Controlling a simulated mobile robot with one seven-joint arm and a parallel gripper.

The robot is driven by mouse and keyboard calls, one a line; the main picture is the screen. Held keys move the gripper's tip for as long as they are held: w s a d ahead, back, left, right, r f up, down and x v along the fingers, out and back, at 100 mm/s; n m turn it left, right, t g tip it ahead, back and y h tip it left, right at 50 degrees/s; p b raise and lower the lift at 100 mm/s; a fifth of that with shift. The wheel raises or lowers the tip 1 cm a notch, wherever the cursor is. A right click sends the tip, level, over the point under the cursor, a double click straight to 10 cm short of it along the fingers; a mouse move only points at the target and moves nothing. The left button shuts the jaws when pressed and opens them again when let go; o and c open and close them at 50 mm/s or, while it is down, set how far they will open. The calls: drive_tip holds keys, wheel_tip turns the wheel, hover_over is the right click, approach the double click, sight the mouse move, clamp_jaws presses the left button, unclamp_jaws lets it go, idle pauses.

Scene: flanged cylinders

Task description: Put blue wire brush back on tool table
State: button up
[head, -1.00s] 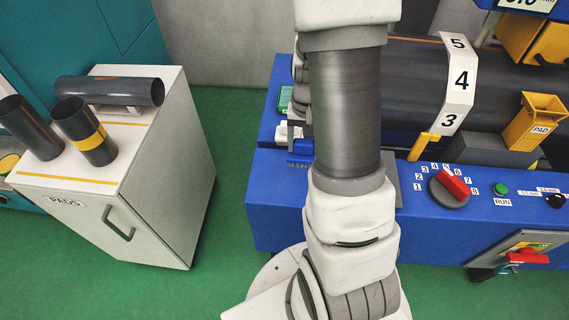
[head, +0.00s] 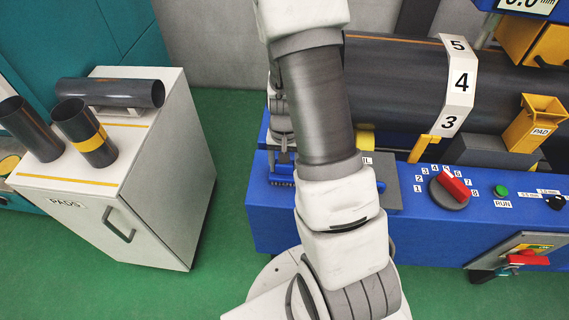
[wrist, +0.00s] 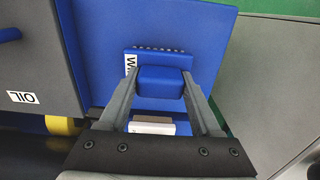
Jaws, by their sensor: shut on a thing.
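The blue wire brush (wrist: 160,82) is between the fingers of my gripper (wrist: 158,88) in the wrist view. A row of bristles shows along its far edge. In the head view the brush (head: 282,176) shows at the left end of the blue table (head: 263,212), beside my arm. My gripper (head: 282,135) is partly hidden there by my arm. The brush is over the blue tabletop (wrist: 203,25), partly covering a white label with "WI" (wrist: 130,65). I cannot tell whether it touches the table.
A grey pad labelled OIL (wrist: 30,98) lies beside the brush, with a yellow item (wrist: 62,125) near it. A white block (wrist: 152,128) is below the gripper. A large dark pipe (head: 400,85) lies behind. The PADS cabinet (head: 165,190) stands left, across green floor.

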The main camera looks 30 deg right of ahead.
drive_tip(key=shift+f, duration=0.25)
drive_tip(key=o, duration=1.3)
drive_tip(key=shift+r, duration=0.1)
wheel_tip(320, 180, up, 12)
drive_tip(key=p, duration=0.1)
drive_tip(key=s+a+r+n+t, duration=0.2)
drive_tip(key=s+a+r, duration=0.1)
drive_tip(key=r, duration=0.3)
drive_tip(key=s+a+r+n+t, duration=0.1)
drive_tip(key=s+a+r+n, duration=0.1)
drive_tip(key=s+a+r, duration=0.2)
drive_tip(key=s+a+r+n+t, duration=0.2)
drive_tip(key=s+r, duration=0.3)
drive_tip(key=r, duration=0.5)
drive_tip(key=shift+s+a+r+n+t, duration=0.15)
drive_tip(key=shift+s+a+n+t, duration=0.2)
drive_tip(key=shift+a, duration=0.3)
